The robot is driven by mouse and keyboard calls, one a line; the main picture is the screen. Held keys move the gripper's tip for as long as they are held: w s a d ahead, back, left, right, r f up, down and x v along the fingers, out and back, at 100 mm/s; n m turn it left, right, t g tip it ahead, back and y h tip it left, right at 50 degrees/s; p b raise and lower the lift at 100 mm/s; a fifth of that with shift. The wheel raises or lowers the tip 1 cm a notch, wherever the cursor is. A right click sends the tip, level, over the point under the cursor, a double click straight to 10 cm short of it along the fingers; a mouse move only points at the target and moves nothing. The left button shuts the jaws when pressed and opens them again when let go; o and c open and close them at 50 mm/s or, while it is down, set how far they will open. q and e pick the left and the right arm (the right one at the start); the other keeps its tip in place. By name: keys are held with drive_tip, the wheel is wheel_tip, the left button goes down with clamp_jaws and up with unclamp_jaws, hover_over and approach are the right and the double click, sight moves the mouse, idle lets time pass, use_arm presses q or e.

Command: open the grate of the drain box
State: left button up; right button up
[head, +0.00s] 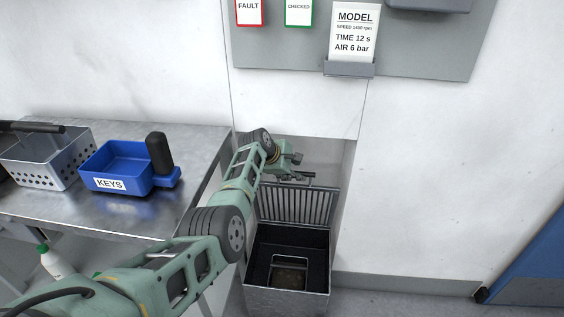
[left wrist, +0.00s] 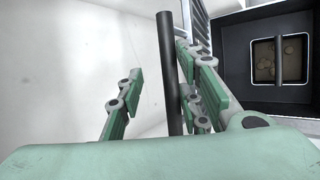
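The drain box (head: 287,298) is an open-topped metal box with a black inside, on the floor by the wall. Its barred grate (head: 297,207) stands raised, nearly upright, at the back of the box. My left gripper (head: 298,174) is at the grate's upper edge. In the left wrist view the left gripper (left wrist: 158,100) is open, its fingers apart on either side of a dark bar (left wrist: 168,60), probably the grate's handle. The bar is close to the right finger, with a gap to the left finger. The box's dark opening (left wrist: 238,50) shows at right. My right gripper is not in view.
Inside the box is a small tray with a bar across it (left wrist: 279,60) and brownish bits. A metal table (head: 150,215) at left holds a blue KEYS bin (head: 125,162) and a perforated basket (head: 45,165). A wall panel (head: 420,50) hangs above. The floor at right is clear.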

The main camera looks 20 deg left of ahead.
use_arm(q)
drive_tip(key=v, duration=1)
drive_tip(key=shift+s, duration=0.2)
drive_tip(key=shift+r, duration=0.15)
